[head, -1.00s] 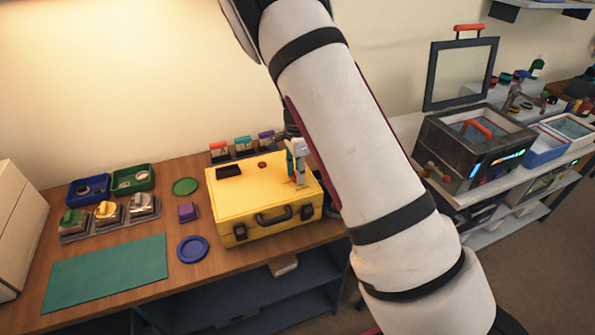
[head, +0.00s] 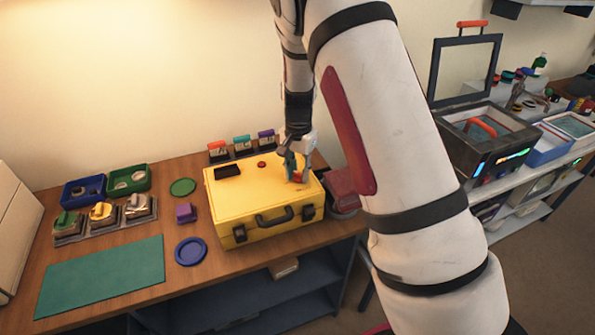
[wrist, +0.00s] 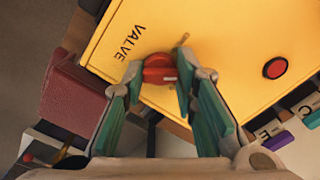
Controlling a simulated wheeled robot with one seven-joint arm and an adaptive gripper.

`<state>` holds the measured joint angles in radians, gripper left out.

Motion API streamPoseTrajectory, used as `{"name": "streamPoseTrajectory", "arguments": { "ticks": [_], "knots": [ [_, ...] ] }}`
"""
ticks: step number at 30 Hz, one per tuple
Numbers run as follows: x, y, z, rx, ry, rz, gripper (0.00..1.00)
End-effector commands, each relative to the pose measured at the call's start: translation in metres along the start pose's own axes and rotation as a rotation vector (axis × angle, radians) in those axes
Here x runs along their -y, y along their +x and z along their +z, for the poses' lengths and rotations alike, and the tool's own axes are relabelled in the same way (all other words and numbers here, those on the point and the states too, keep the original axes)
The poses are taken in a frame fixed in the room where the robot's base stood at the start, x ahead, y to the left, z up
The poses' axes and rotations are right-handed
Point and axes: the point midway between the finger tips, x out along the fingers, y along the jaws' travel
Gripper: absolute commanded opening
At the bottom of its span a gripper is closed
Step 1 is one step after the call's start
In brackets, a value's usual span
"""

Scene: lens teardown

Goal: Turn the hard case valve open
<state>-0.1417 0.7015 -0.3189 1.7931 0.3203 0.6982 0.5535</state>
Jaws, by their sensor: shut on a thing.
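The yellow hard case (head: 247,207) stands closed on the wooden bench, its dark handle and latches facing the front. In the wrist view its yellow lid (wrist: 225,40) carries the word VALVE beside a red valve knob (wrist: 160,68). My gripper (wrist: 157,76) is over the lid with its fingers on either side of the knob, shut on it. In the head view my gripper (head: 296,170) reaches down to the right part of the lid and mostly hides the knob. A separate red button (wrist: 275,67) sits on the lid.
A dark red box (head: 342,188) stands just right of the case. Tabbed holders (head: 242,145) stand behind it. A purple block (head: 185,212), a blue round dish (head: 191,251) and a green disc (head: 183,187) lie to its left. The green mat (head: 100,277) is bare.

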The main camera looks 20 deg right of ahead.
Motion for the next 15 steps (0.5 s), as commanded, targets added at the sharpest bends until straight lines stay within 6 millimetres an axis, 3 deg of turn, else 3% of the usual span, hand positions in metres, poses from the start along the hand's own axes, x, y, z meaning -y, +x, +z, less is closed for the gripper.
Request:
{"name": "streamPoseTrajectory", "arguments": {
  "ticks": [15],
  "knots": [
    [0.0012, -0.0001, -0.0013, -0.003, -0.489, -0.003, 0.0]
  ]
}}
